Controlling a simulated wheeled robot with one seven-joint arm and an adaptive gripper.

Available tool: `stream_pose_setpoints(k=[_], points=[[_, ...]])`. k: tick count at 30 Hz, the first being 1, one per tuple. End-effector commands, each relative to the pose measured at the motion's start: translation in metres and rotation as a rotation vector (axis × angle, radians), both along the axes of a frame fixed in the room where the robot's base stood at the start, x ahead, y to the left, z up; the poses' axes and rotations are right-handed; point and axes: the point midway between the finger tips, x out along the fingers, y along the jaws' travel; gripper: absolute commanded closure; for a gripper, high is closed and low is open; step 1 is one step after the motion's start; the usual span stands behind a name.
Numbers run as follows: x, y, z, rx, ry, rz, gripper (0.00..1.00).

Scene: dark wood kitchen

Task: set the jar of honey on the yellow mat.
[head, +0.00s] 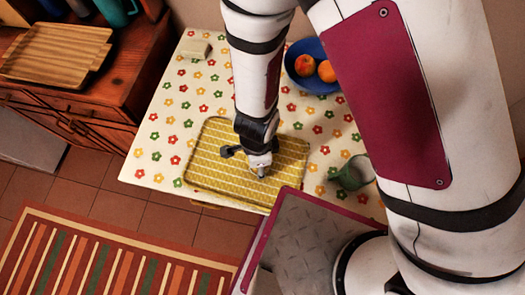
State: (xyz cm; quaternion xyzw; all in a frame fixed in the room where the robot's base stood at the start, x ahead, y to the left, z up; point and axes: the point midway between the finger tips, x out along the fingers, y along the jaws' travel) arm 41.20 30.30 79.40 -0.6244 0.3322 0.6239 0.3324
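The yellow mat (208,168), with a pale pattern and a darker rim, lies on the flowered tablecloth near the table's front edge. My gripper (256,161) points down over the right half of the mat. A dark finger part sticks out to its left, and a small whitish piece shows at its lower end. I cannot tell whether that piece is part of the gripper or something held. I cannot make out the jar of honey; my gripper and arm hide part of the mat and table.
A green mug (352,173) stands right of the mat. A blue bowl (325,85) with orange fruit is behind, partly hidden by my arm. A pale block (195,48) lies at the back left. Wooden boards (55,50) lie on the cabinet. The tablecloth (165,125) left of the mat is clear.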

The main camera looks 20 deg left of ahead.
Motion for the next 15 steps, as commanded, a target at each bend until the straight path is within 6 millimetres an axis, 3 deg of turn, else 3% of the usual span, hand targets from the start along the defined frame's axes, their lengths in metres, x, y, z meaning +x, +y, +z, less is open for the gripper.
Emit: stream_pose_setpoints(k=[6,7,9,15], points=[[0.0001,-0.0002,-0.0021,0.001,0.001,0.000,0.89],[-0.0001,-0.0003,-0.0025,-0.001,0.001,0.000,0.47],[-0.0002,-0.0003,-0.0018,0.000,0.000,0.000,0.31],[-0.0001,-0.0002,-0.0017,0.000,0.000,0.000,0.28]])
